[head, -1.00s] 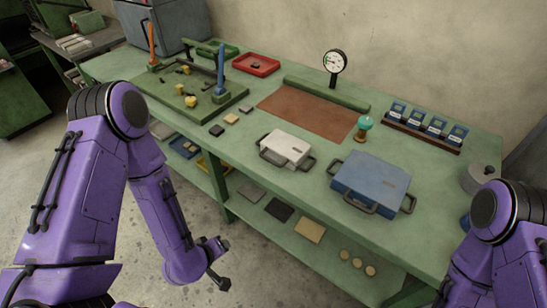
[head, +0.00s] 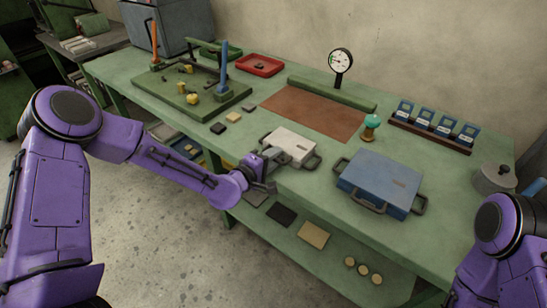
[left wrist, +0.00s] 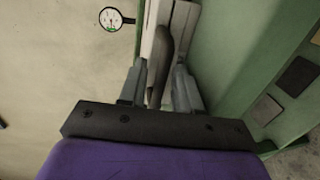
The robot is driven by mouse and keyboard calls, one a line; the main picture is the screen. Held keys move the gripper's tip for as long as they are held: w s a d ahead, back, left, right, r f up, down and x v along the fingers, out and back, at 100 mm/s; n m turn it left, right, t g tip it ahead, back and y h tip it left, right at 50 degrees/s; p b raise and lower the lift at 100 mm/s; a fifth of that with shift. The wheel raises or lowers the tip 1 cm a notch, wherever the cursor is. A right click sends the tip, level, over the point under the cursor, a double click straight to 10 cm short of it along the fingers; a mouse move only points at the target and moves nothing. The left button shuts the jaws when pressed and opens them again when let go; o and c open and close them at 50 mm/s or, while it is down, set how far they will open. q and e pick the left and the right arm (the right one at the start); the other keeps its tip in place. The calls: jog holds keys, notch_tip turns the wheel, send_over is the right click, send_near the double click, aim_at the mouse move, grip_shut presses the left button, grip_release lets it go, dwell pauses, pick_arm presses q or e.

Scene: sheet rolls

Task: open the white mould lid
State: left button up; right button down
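The white mould (head: 293,143) lies closed on the green bench, with dark handles at its ends. My left gripper (head: 271,168) is at its near left side, by the left handle. In the left wrist view, the two grey fingers (left wrist: 161,88) stand apart on either side of the dark handle (left wrist: 162,55), with some gap visible. The white mould (left wrist: 183,22) shows beyond, partly hidden by the handle and a finger. My right gripper is out of view; only part of that arm shows at the lower right.
A blue case (head: 380,181) with handles stands to the right of the white mould. A brown mat (head: 313,113) and a dial gauge (head: 340,66) are behind. A green-topped piece (head: 371,125) stands behind the blue case. Small blocks (head: 233,117) lie to the left.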

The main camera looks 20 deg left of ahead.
pick_arm(q)
grip_shut()
